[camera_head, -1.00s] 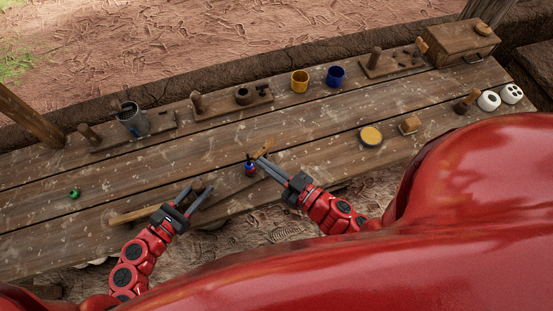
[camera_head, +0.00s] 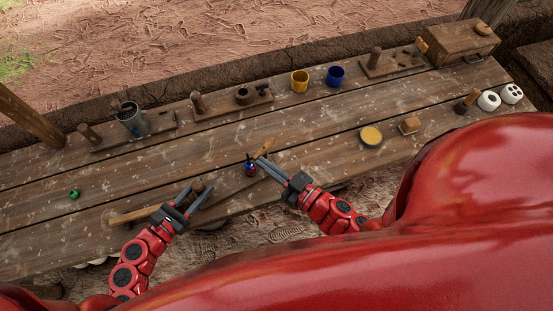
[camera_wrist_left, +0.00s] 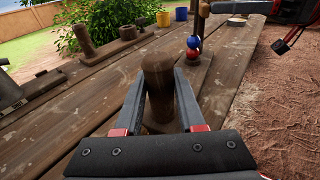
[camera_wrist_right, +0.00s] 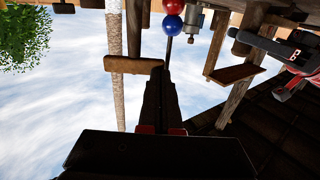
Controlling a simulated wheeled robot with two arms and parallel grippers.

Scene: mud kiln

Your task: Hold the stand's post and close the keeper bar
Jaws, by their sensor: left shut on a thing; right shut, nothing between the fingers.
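The stand's post (camera_wrist_left: 158,85) is a thick, round-topped brown wooden peg. In the left wrist view it stands upright between the fingers of my left gripper (camera_wrist_left: 160,100), shut on it. In the head view the left gripper (camera_head: 200,188) is at the table's near edge and partly hides the post (camera_head: 197,185). The keeper bar (camera_head: 264,147) is a light wooden piece at the fingertips of my right gripper (camera_head: 264,163), which is shut and empty. The bar (camera_wrist_right: 133,64) also shows in the right wrist view; I cannot tell if the fingers touch it. A red ball (camera_wrist_left: 194,42) and a blue ball (camera_wrist_left: 193,54) are beside it.
A wooden strip (camera_head: 135,215) lies left of the left gripper. A round yellow-topped item (camera_head: 371,135) lies at right. The table's middle is largely clear.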

